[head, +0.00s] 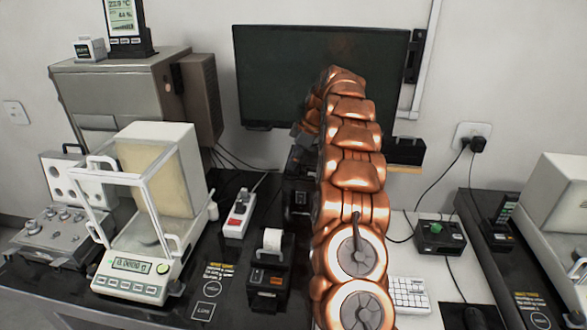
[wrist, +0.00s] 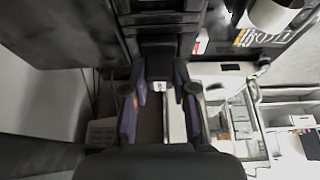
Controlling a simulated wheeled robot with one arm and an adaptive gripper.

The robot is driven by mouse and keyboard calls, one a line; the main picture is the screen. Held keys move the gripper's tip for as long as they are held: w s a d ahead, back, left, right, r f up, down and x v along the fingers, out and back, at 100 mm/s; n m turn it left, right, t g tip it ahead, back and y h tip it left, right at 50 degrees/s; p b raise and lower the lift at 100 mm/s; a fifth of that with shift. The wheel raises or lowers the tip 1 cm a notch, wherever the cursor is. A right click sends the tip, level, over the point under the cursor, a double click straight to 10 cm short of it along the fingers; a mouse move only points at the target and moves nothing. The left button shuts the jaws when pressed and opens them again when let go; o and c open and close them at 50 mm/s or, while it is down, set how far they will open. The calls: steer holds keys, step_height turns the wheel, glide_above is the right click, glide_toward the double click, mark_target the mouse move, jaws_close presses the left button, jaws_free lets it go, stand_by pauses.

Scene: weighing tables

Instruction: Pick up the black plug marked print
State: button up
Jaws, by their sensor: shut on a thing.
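My gripper (wrist: 160,72) shows in the wrist view, its two fingers closed in from both sides on a dark block between their tips. I take this block to be the black plug (wrist: 158,62); a small pale patch shows at its near end, and no print marking can be read. Whether it is clear of what lies behind it cannot be told.
A black label printer (head: 268,278) and a white power strip (head: 238,215) stand left of my arm. A glass-cased balance (head: 135,265) is further left. A dark monitor (head: 275,75) hangs behind. A keyboard (head: 408,294) and a box with a green button (head: 440,238) lie to the right.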

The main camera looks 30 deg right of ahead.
jaws_close()
steer(key=shift+r, duration=0.1)
steer(key=shift+r+b, duration=0.8)
steer(key=shift+r, duration=0.65)
